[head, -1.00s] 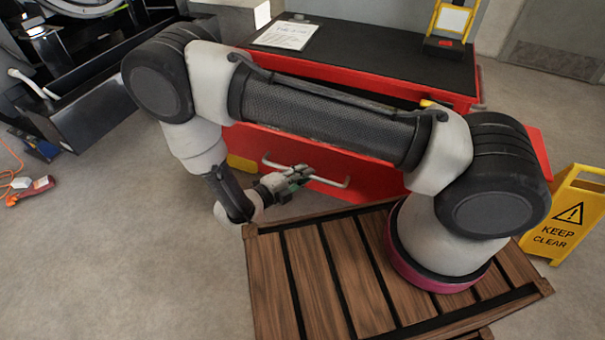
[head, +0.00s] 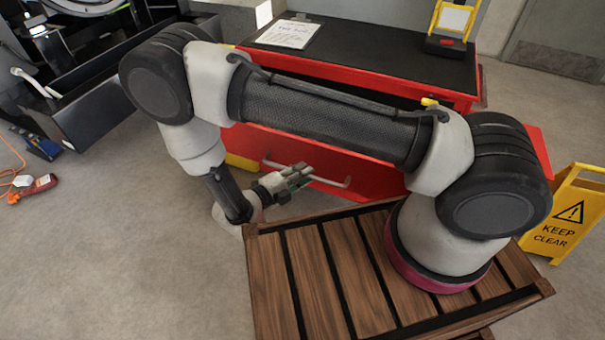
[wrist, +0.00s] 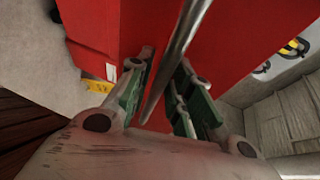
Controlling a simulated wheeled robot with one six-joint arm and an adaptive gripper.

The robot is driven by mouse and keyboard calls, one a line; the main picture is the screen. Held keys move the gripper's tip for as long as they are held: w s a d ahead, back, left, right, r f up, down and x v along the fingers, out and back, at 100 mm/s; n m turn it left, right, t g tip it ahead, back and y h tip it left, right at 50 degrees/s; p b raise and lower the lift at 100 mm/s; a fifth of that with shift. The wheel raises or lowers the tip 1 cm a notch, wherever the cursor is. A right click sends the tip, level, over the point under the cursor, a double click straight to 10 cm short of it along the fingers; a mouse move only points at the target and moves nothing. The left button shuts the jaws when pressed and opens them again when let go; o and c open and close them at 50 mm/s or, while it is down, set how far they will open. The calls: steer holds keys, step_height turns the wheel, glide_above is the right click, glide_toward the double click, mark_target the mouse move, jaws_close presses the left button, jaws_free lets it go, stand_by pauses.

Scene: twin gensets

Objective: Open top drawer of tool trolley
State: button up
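The red tool trolley (head: 460,98) stands behind my arm. Its top drawer (head: 375,180) sits out from the body, with a dark opening behind its front, partly hidden by my arm. A grey bar handle (head: 335,183) runs along the drawer front. My gripper (head: 298,174) is at the middle of this handle. In the wrist view, the handle (wrist: 178,50) passes between the two green-padded fingers of my gripper (wrist: 155,98). The fingers are apart, with gaps beside the bar.
A paper sheet (head: 287,34) and a yellow-framed stand (head: 450,25) are on the trolley's black top. A yellow "keep clear" sign (head: 562,215) stands at right. A red tool with an orange cord (head: 35,188) lies on the left floor. Floor at lower left is clear.

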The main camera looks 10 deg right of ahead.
steer(key=v, duration=1.1)
steer(key=shift+s+a, duration=0.2)
steer(key=shift+r, duration=0.1)
steer(key=s+d+m+g, duration=0.2)
steer(key=s+d+m, duration=0.15)
steer(key=m, duration=0.35)
steer(key=d+r+m+g+y, duration=0.3)
steer(key=d+r+m+g, duration=0.1)
steer(key=r+m, duration=0.65)
steer(key=d+r+m+g+y, duration=0.3)
steer(key=d+r+m+g, duration=0.15)
steer(key=r+m, duration=0.55)
steer(key=s+d+r+m+t+y, duration=0.3)
steer(key=d+r+m, duration=0.4)
steer(key=d+r, duration=0.3)
steer(key=s+d+r+m+t+y, duration=0.3)
steer(key=d+r+m+y, duration=0.1)
steer(key=d+r+m, duration=0.4)
step_height(320, 180, up, 2)
steer(key=d, duration=0.2)
steer(key=shift+d+t+y, duration=0.35)
steer(key=shift+d+y, duration=0.05)
